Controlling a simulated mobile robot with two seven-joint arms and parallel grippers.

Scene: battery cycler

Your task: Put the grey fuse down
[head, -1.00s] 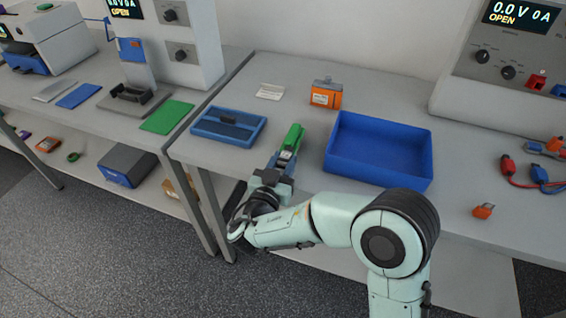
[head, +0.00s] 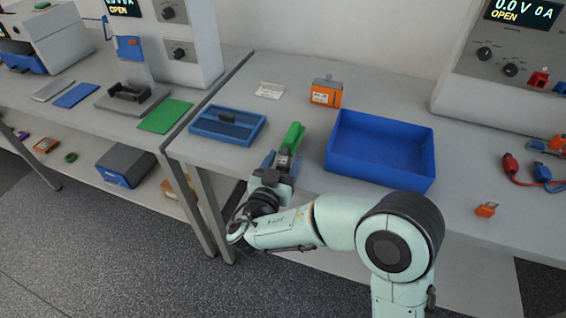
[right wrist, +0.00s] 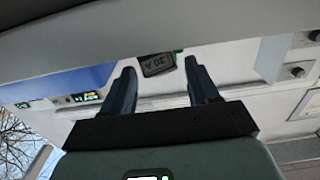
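The grey fuse (right wrist: 157,64), marked "30 A", shows between the fingertips of my right gripper (right wrist: 160,70) in the right wrist view. The blue fingers stand apart, with a gap on each side of the fuse. In the head view my right gripper (head: 282,160) is low at the bench's front edge, its fingers spread around a small grey piece (head: 283,161) that looks like the fuse. A green block (head: 293,137) lies just beyond it. What the fuse rests on is hard to tell. My left gripper is not in view.
A blue tray (head: 328,164) stands right of the gripper. A shallow blue holder (head: 197,127) with a dark insert lies to the left. An orange box (head: 326,92) and white card (head: 269,90) are behind. An orange padlock-like piece (head: 486,209) lies right.

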